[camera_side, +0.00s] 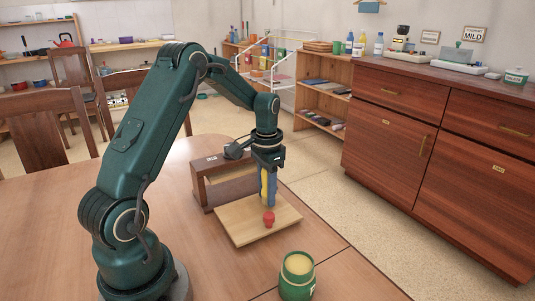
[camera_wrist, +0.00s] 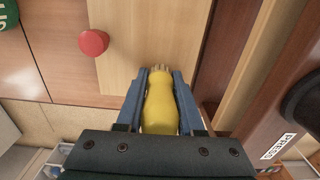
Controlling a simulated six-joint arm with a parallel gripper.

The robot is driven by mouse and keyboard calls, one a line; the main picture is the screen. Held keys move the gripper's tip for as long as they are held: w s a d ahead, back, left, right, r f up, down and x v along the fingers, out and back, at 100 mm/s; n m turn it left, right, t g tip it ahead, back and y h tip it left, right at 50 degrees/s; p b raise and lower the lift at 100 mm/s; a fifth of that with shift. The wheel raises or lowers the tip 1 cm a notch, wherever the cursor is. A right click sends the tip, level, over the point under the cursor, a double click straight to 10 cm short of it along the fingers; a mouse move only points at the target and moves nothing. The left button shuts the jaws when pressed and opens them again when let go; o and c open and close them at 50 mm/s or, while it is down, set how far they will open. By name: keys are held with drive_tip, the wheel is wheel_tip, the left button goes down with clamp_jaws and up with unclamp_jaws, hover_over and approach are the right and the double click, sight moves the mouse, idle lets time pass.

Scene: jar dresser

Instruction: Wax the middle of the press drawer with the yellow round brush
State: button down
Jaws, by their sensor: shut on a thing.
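My gripper (camera_side: 267,190) is shut on the yellow brush (camera_wrist: 160,105), which it holds upright with the bristles (camera_wrist: 160,69) pointing down. The bristle end is over the pale wooden board (camera_side: 243,228); I cannot tell whether it touches. A dark wooden box (camera_side: 204,192) stands on the table just behind the board; a label reading PRESS (camera_wrist: 278,146) shows at right in the wrist view. An open green jar (camera_side: 297,278) with a pale yellow filling stands at the front.
The wooden table (camera_side: 345,278) is clear around the jar and to the right of the board. A dark red-brown cabinet (camera_side: 390,130) stands at the right across a floor gap. Wooden chairs (camera_side: 45,130) stand behind the table at the left.

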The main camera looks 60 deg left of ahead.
sight(230, 216)
drive_tip(key=shift+s, duration=4.6)
drive_tip(key=shift+w, duration=5.5)
drive_tip(key=shift+s, duration=5.75)
drive_tip(key=shift+w, duration=5.55)
drive_tip(key=shift+w+r, duration=0.1)
drive_tip(key=shift+w, duration=0.05)
drive_tip(key=shift+r, duration=4)
